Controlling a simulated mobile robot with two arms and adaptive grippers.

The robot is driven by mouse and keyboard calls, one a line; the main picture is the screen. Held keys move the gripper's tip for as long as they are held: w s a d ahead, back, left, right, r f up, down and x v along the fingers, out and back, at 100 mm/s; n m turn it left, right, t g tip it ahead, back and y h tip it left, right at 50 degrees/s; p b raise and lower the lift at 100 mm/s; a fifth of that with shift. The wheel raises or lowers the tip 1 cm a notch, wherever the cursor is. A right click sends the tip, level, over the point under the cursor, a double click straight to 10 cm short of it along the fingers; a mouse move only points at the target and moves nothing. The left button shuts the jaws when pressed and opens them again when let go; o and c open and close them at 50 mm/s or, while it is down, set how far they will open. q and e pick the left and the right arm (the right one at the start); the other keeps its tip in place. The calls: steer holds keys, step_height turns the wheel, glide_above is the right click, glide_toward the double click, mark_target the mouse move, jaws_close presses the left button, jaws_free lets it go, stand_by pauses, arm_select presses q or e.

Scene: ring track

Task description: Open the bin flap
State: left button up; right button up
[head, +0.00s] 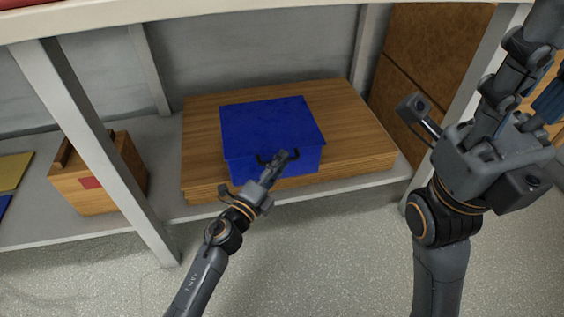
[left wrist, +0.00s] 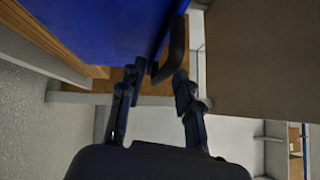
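The blue bin (head: 270,125) is a box with a flat blue lid or flap, which looks closed. A dark handle (head: 265,158) is on its front, and its bent end also shows close up in the left wrist view (left wrist: 175,48). My left gripper (head: 284,156) is at the bin's front beside the handle. In the left wrist view its two fingers (left wrist: 158,82) are apart, with the handle's end between or just ahead of the tips; contact cannot be made out. My right gripper (head: 525,75) is raised at the upper right, away from the bin, its fingertips partly out of frame.
The bin stands on a wooden slab (head: 355,140) on a grey low shelf (head: 60,240). White posts (head: 95,140) and the upper board (head: 220,8) frame the space. A wooden box with a red label (head: 95,185) stands left. Speckled floor lies in front.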

arm_select(q)
steer(key=shift+w+d+r, duration=0.1)
steer(key=shift+w+d, duration=0.25)
steer(key=shift+w, duration=0.3)
jaws_close()
